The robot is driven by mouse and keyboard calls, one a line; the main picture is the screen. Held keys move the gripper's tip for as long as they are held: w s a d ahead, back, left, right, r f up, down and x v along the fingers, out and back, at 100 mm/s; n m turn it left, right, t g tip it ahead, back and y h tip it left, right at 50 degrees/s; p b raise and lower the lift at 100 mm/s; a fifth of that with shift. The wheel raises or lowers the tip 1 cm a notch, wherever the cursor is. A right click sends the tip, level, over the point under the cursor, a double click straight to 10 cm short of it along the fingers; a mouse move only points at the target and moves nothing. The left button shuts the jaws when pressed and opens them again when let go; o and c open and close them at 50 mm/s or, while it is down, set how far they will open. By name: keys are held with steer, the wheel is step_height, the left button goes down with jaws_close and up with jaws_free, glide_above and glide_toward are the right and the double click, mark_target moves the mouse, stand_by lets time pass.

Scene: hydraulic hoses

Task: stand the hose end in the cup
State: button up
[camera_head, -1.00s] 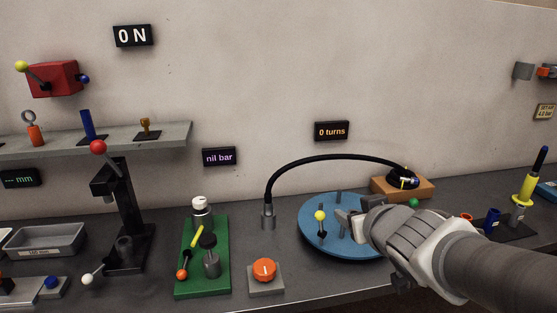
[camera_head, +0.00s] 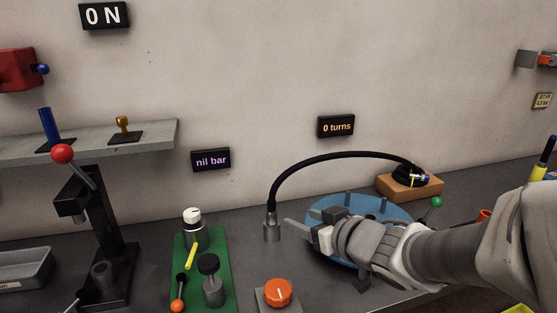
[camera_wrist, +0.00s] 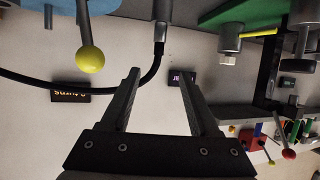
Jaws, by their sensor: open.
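The black hose (camera_head: 335,157) arches from the wooden block at the right down to its grey hose end (camera_head: 271,215). The hose end points down, upright, and appears to stand in the small grey metal cup (camera_head: 272,232) on the bench. My gripper (camera_head: 297,227) is open and empty, just right of the cup. In the wrist view, which looks upside down, the hose (camera_wrist: 152,70) passes across the gap between the open fingers of my gripper (camera_wrist: 160,75), beyond their tips. The hose end (camera_wrist: 160,32) and cup (camera_wrist: 162,10) show at the top.
A blue turntable (camera_head: 320,213) lies under and behind my gripper; its yellow knob (camera_wrist: 90,60) is close in the wrist view. An orange dial (camera_head: 278,292) and a green board (camera_head: 190,290) with fittings stand front left. The wooden block (camera_head: 425,190) is back right.

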steer(key=p, duration=0.6)
glide_toward(274, 205)
steer(key=x, duration=0.5)
steer(key=shift+a+f, duration=0.2)
steer(key=shift+f, duration=0.2)
steer(key=shift+r+b+x, duration=0.2)
steer(key=shift+b+x, duration=0.2)
steer(key=shift+x, duration=2.55)
steer(key=shift+w+d, duration=0.1)
steer(key=shift+w, duration=0.05)
jaws_close()
